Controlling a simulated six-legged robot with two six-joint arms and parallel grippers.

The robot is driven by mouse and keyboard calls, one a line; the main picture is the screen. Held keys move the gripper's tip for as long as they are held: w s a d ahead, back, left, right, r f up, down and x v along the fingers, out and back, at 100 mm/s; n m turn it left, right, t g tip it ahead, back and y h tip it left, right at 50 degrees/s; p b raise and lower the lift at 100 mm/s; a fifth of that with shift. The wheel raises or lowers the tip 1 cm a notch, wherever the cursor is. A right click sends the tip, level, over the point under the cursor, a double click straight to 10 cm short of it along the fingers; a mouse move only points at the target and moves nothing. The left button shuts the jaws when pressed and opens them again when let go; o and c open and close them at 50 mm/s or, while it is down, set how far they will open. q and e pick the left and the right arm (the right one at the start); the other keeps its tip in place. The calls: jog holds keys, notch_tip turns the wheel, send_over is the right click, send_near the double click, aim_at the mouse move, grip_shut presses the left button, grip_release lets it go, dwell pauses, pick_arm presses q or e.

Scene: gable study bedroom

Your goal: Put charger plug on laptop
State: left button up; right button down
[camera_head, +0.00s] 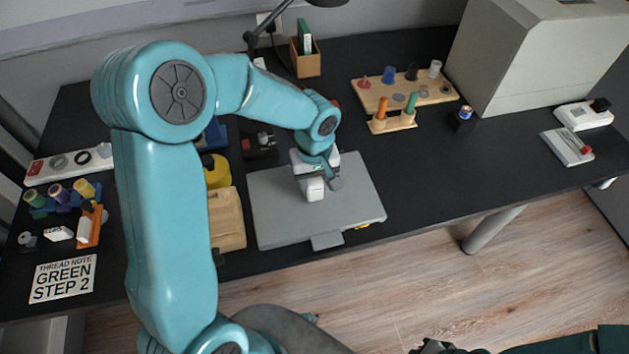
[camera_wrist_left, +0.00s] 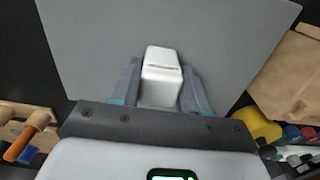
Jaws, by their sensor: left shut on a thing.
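The laptop (camera_head: 350,212) is a flat, closed grey slab on the dark desk, and it also fills the upper middle of the left wrist view (camera_wrist_left: 105,40). My left gripper (camera_head: 322,184) is over the laptop, its fingers pressed on both sides of the charger plug. The charger plug (camera_head: 315,190) is a small white block; in the left wrist view the plug (camera_wrist_left: 162,72) sits between the two fingers with the grey lid behind it. I cannot tell whether the plug touches the lid. My right gripper (camera_head: 436,346) is only partly in view at the bottom edge, its jaws unclear.
A wooden box (camera_head: 226,218) and yellow roll (camera_head: 216,172) stand left of the laptop. A peg board (camera_head: 405,90) and a small stand with orange and green handles (camera_head: 393,122) are behind, right. A large beige case (camera_head: 535,55) stands far right. The desk right of the laptop is clear.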

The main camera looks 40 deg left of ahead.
aim_at(314, 180)
pick_arm(q)
jog(key=shift+s+r, duration=0.15)
jog(key=shift+f, duration=0.2)
jog(key=o, duration=1.2)
jog(key=shift+c, duration=0.2)
jog(key=shift+r, duration=0.35)
notch_tip(314, 180, up, 12)
jog(key=p, duration=0.1)
jog(key=shift+f, duration=0.2)
